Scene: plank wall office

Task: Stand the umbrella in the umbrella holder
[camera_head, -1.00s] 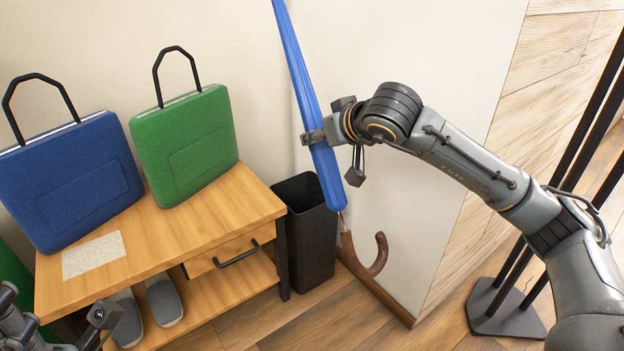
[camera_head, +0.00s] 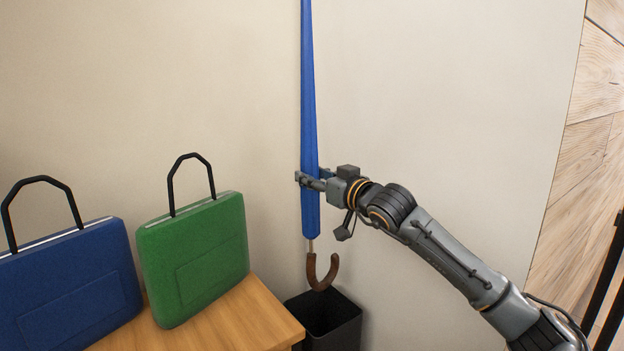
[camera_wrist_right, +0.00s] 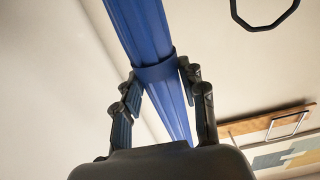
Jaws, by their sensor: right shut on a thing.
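The blue umbrella (camera_head: 309,110) hangs upright with its brown hooked handle (camera_head: 323,272) at the bottom and its upper end out of the head view. My right gripper (camera_head: 309,182) is shut on its blue canopy, in the lower half. The right wrist view shows the fingers (camera_wrist_right: 163,95) on both sides of the canopy (camera_wrist_right: 140,30), by a blue strap. The dark open-topped umbrella holder (camera_head: 335,318) stands on the floor below, its lower part cut off. The handle appears above or in front of its opening; I cannot tell the exact depth. My left gripper is out of view.
A wooden side table (camera_head: 240,318) stands left of the holder. A green bag (camera_head: 195,262) and a blue bag (camera_head: 70,290) stand on it, handles up. The plain wall is close behind. Dark poles (camera_head: 606,285) stand at the far right.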

